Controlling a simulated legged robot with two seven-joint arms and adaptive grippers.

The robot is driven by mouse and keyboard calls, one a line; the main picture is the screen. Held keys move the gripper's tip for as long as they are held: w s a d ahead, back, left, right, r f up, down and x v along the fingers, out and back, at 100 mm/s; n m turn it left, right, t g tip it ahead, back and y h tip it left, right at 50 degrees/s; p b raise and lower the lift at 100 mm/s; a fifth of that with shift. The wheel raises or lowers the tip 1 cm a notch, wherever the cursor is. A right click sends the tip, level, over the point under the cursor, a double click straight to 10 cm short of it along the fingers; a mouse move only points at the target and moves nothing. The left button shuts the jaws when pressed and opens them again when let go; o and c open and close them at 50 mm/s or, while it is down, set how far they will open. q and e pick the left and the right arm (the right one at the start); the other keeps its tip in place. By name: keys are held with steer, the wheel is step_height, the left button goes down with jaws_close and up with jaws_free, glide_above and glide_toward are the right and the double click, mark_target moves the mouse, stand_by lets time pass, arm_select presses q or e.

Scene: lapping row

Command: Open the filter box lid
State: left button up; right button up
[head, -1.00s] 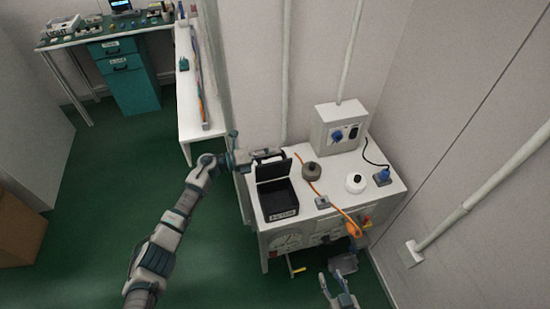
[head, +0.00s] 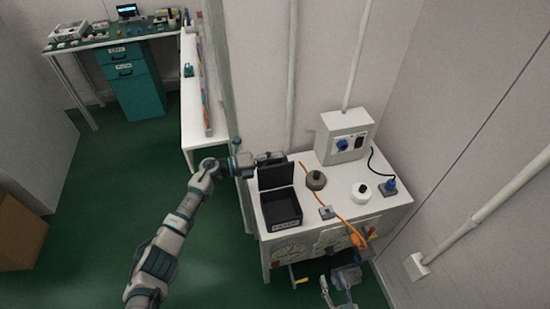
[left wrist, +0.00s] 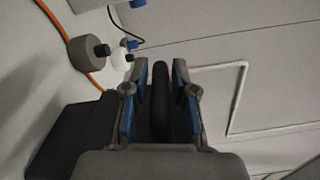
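The filter box (head: 283,224) is a black box with a label on its front, on top of the white cabinet. Its black lid (head: 276,176) stands raised at the back, and the inside shows. My left gripper (head: 272,158) is at the lid's upper edge, partly hidden behind it. In the left wrist view its two blue-sided fingers (left wrist: 160,85) are apart, with a dark rounded shape between them. I cannot tell whether that shape is touched or held. My right gripper (head: 339,290) is low in front of the cabinet, fingers apart and empty.
On the white cabinet (head: 392,208) are a grey round weight (head: 316,180), a white round piece (head: 361,192), a blue plug (head: 388,186) and an orange cable (head: 345,222).

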arm_select(q)
steer(key=shift+o, duration=0.2)
steer(key=v, duration=1.2)
